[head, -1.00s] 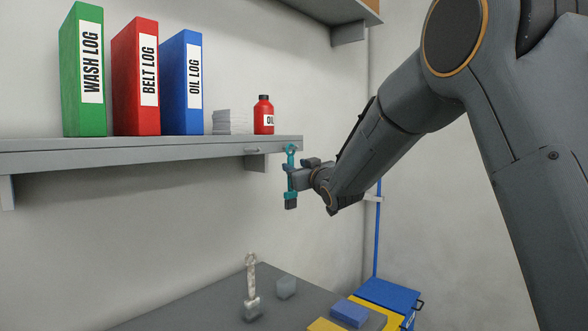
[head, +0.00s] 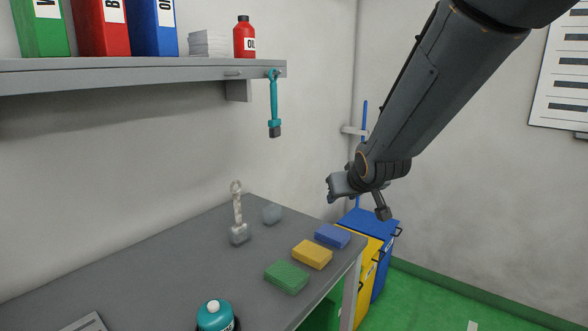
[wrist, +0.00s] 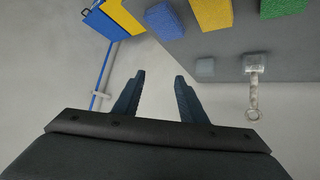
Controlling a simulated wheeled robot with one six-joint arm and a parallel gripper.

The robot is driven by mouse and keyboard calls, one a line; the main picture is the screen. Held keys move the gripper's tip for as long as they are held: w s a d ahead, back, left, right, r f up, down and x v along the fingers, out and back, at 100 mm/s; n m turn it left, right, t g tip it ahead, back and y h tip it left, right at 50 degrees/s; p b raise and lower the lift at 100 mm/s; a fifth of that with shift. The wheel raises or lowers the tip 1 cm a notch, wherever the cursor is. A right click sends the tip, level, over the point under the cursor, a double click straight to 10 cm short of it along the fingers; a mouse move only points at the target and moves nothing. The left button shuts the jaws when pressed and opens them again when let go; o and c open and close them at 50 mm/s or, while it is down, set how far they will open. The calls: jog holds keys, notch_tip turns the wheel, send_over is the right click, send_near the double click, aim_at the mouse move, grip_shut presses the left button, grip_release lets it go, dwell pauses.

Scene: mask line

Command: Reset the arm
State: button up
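My gripper (head: 345,186) is out in front of the wall, to the right of the shelf and above the far right end of the workbench. In the wrist view its two dark fingers (wrist: 157,95) stand apart with only bare wall between them, so it is open and empty. The teal tool (head: 274,103) hangs upright from the end of the grey shelf (head: 140,75), apart from my gripper and to its left.
The workbench (head: 150,265) holds a metal-headed tool (head: 238,215), a grey block (head: 272,214), blue (head: 333,235), yellow (head: 312,254) and green (head: 287,277) sponges, and a teal bottle (head: 214,316). Yellow and blue bins (head: 384,255) stand beyond its right end.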

jog(key=s+d+f+m+g, duration=0.1)
jog(key=s+d+f+g, duration=0.1)
jog(key=s, duration=0.7)
jog(key=s+d+f+m+g+h, duration=0.1)
jog(key=s+d+f+g, duration=0.1)
jog(key=s+f+g, duration=0.2)
jog(key=s+d+f+g, duration=0.3)
jog(key=s+f, duration=0.5)
jog(key=s, duration=0.7)
jog(key=shift+s+m, duration=0.35)
jog(key=shift+m, duration=0.05)
jog(key=shift+w, duration=0.1)
jog(key=shift+c, duration=0.9)
jog(key=shift+a, duration=0.2)
